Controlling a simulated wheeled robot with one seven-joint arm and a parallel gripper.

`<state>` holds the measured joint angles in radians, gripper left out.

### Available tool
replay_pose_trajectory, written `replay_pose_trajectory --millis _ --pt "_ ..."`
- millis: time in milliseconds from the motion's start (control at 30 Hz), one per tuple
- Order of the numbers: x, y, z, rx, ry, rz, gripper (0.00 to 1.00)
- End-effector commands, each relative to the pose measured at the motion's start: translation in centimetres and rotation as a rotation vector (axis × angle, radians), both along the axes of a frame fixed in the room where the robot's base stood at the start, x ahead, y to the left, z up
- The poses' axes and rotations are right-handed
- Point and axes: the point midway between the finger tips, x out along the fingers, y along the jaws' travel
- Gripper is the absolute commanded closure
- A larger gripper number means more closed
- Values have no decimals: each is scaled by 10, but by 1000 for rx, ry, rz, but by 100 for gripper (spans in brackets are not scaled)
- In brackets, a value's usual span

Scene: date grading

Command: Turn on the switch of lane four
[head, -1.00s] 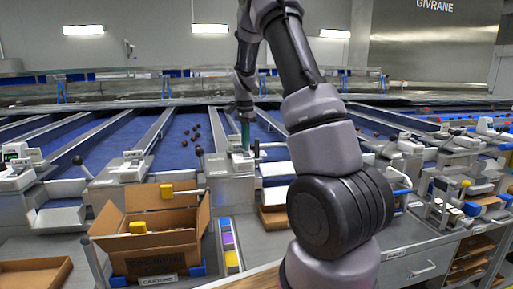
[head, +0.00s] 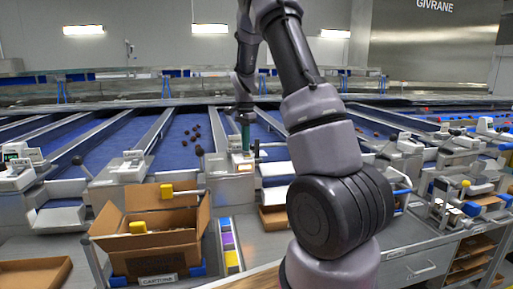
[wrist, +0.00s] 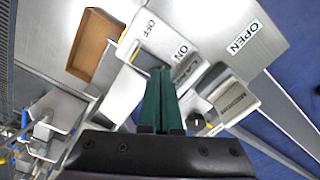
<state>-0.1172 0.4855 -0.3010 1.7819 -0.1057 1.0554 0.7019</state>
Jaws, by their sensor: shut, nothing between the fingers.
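My gripper (wrist: 160,72) has green fingers pressed together, with nothing seen between them. In the wrist view its tips are at the switch panel, close to the ON label (wrist: 183,50) and below the OFF label (wrist: 150,30). The switch itself is hidden behind the fingers. In the head view my gripper (head: 245,150) points down onto the top of the metal lane unit (head: 222,185). A small orange light (head: 245,168) shows on the unit's front. The lane number cannot be read clearly.
A black knob (head: 199,150) stands left of my gripper. An open carton (head: 155,238) sits in front. Dark dates (head: 190,135) lie on the blue lane behind.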

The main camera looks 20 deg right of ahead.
Motion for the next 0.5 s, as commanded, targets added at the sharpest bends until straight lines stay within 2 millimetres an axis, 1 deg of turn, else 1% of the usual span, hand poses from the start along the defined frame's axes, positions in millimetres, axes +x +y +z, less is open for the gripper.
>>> replay_pose_trajectory --millis 33,500 --pt "1 0 5 0 -3 0 100" --pt "1 0 43 -1 -3 2 100"
